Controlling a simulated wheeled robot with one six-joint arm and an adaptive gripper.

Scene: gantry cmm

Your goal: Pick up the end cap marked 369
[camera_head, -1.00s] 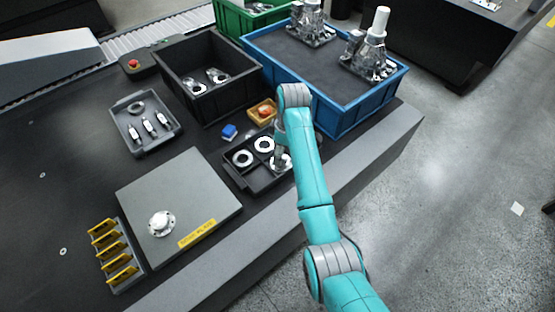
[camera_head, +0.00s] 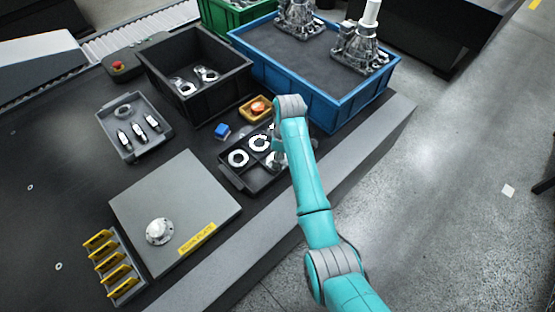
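A black compartment tray (camera_head: 236,186) stands near the table's front edge. It holds white ring-shaped parts, one in the front left compartment (camera_head: 238,158) and one behind it (camera_head: 259,142). Another pale part (camera_head: 277,159) shows beside my arm at the tray's right side. No number can be read on any of them, so I cannot tell which is the end cap marked 369. My gripper (camera_head: 275,158) is over the right part of the tray, largely hidden by my teal arm. Its fingers are too small and covered to read.
A grey plate (camera_head: 190,205) with a flanged white part (camera_head: 160,231) lies front left, beside a rack of yellow tags (camera_head: 113,268). A black bin (camera_head: 205,100), blue crate (camera_head: 335,112), small orange tray (camera_head: 256,110) and blue block (camera_head: 222,131) stand behind.

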